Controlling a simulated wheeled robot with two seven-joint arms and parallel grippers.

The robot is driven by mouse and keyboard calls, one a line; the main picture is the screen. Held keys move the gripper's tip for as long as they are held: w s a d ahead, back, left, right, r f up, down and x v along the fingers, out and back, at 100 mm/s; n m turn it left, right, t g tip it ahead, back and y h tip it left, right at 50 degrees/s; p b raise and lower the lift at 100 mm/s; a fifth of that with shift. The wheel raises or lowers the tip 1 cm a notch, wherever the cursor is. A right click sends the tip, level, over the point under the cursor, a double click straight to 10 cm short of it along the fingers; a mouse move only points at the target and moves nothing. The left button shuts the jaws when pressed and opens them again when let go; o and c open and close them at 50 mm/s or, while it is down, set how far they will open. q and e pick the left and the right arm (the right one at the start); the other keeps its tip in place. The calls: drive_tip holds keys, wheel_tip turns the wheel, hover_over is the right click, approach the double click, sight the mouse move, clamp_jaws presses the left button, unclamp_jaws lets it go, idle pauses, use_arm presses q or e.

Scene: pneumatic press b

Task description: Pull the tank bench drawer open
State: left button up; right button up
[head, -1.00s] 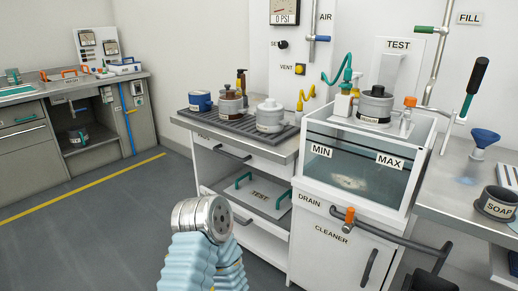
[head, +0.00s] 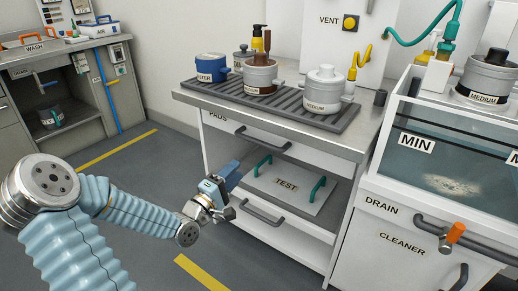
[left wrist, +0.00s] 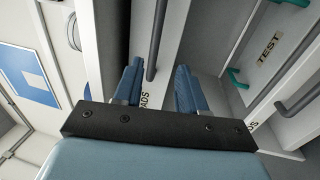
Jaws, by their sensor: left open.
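The tank bench has a white top drawer front marked PADS (head: 222,123) with a dark bar handle (head: 246,140), and it looks shut. A lower white drawer front with its own dark handle (head: 262,212) sits below the open shelf. My left gripper (head: 228,174) is in front of the bench's left part, below and left of the PADS handle in the head view. It is open and empty. In the left wrist view a dark bar handle (left wrist: 156,40) shows between the two blue fingers (left wrist: 157,88), seemingly beyond the tips; contact is not visible. My right gripper is out of view.
A TEST plate with green handles (head: 285,184) lies on the shelf. Several pots stand on the slatted bench top (head: 215,100). The glass tank (head: 440,155) with the DRAIN and CLEANER cabinet is to the right. Floor in front is free.

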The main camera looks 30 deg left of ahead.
sight(257, 140)
use_arm(q)
drive_tip(key=x, duration=0.4)
drive_tip(key=b+x, duration=0.1)
drive_tip(key=x, duration=0.4)
drive_tip(key=a+x, duration=0.1)
drive_tip(key=x, duration=0.3)
drive_tip(key=shift+w+a+r, duration=0.1)
drive_tip(key=shift+w+r, duration=0.3)
drive_tip(key=shift+c, duration=0.3)
clamp_jaws()
